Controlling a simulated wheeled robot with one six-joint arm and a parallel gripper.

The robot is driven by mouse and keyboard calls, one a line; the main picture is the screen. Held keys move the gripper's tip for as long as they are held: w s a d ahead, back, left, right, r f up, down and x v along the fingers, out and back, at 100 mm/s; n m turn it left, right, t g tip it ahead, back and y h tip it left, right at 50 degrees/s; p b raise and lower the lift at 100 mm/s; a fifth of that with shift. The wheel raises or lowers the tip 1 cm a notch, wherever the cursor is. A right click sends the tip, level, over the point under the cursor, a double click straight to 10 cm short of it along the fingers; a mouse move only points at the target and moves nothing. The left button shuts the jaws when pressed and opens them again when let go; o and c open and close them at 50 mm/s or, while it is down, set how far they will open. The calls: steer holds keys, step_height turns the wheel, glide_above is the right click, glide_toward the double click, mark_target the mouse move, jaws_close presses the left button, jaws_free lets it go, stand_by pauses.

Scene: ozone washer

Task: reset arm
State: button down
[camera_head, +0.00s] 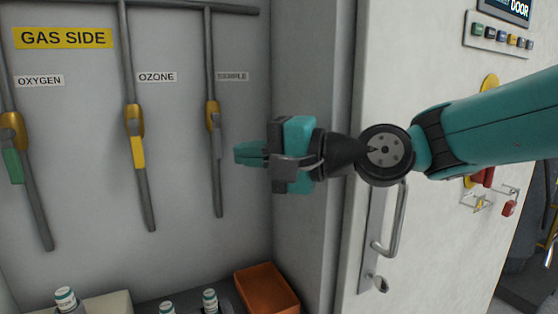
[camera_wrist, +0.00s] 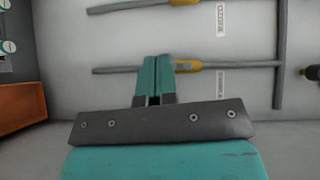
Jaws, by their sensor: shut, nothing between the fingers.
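My gripper (camera_head: 250,154) is held out to the left at the end of my teal arm, in front of the grey gas-side panel. Its teal fingers are together and empty. The fingers also show in the wrist view (camera_wrist: 155,80), pointing toward the panel and its pipes. In the head view the fingertips are just right of the sample valve (camera_head: 213,116). I cannot tell how far they are from the panel, but no contact shows.
The oxygen valve (camera_head: 12,135) and ozone valve (camera_head: 136,122) sit on pipes at left. An orange bin (camera_head: 267,290) and several capped bottles (camera_head: 210,300) stand below. A white door with a handle (camera_head: 397,225) is at right, behind my arm. A red padlock (camera_head: 509,208) hangs farther right.

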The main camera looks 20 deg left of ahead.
steer(key=s+d+f+n+h, duration=0.2)
steer(key=s+d+f+h, duration=0.2)
steer(key=d, duration=0.6)
steer(key=s+d+f+n+h, duration=0.2)
steer(key=s+d+f+h, duration=0.2)
steer(key=d, duration=0.6)
steer(key=s+d+f+n+g+h, duration=0.1)
steer(key=s+d+f+n+h, duration=0.2)
steer(key=s+d+f+h, duration=0.2)
steer(key=s+d+f, duration=0.2)
steer(key=s+d, duration=0.2)
steer(key=d, duration=0.1)
steer(key=shift+d+f, duration=0.35)
